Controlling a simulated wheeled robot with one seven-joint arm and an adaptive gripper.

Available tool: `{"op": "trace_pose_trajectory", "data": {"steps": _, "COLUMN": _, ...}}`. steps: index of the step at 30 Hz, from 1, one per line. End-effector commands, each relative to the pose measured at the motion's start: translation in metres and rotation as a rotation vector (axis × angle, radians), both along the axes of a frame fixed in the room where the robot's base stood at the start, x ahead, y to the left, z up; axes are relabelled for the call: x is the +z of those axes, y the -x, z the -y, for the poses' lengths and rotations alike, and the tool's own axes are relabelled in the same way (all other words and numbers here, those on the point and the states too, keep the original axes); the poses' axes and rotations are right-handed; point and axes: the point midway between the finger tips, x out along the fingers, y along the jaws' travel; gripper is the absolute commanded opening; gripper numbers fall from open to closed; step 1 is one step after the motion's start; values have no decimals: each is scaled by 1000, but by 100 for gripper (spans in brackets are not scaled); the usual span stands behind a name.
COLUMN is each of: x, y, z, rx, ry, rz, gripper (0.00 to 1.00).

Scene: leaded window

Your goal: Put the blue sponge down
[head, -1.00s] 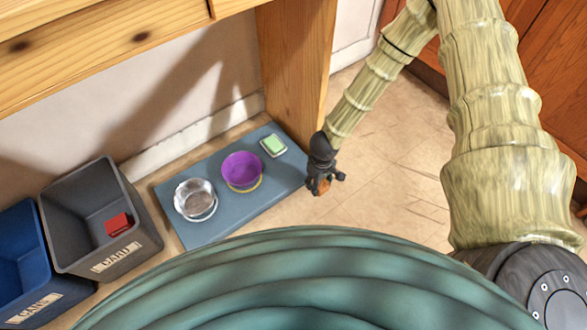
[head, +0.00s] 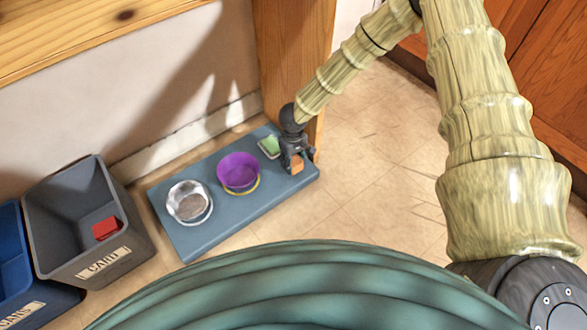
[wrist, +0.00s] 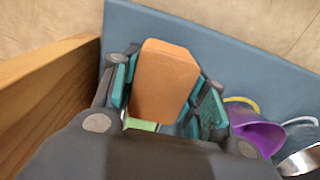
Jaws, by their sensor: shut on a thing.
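My gripper (head: 297,165) is shut on an orange block (head: 298,168), which may be a sponge. In the wrist view the orange block (wrist: 165,80) sits between the teal finger pads. No blue sponge shows in either view. In the head view my gripper is over the right end of a blue-grey mat (head: 228,220) on the floor. The block's gap to the mat is hard to tell. A green sponge-like block (head: 269,147) lies just left of my gripper, partly hidden by it. It shows in the wrist view (wrist: 140,125) below the orange block.
A purple bowl (head: 238,170) and a metal bowl (head: 188,203) stand on the mat. A wooden post (head: 285,70) rises close behind my gripper. A grey CARD bin (head: 68,200) holding a red block (head: 106,228), and a blue CANS bin (head: 14,265), stand left. Tiled floor is clear at right.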

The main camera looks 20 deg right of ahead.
Motion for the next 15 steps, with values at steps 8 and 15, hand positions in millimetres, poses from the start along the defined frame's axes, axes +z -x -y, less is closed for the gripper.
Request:
{"op": "trace_pose_trajectory", "data": {"steps": 8, "x": -34, "y": 2, "z": 1, "rx": 1, "ry": 2, "rz": -2, "gripper": 21}}
{"op": "trace_pose_trajectory", "data": {"steps": 15, "x": -33, "y": 2, "z": 1, "rx": 1, "ry": 1, "rz": -3, "gripper": 21}}
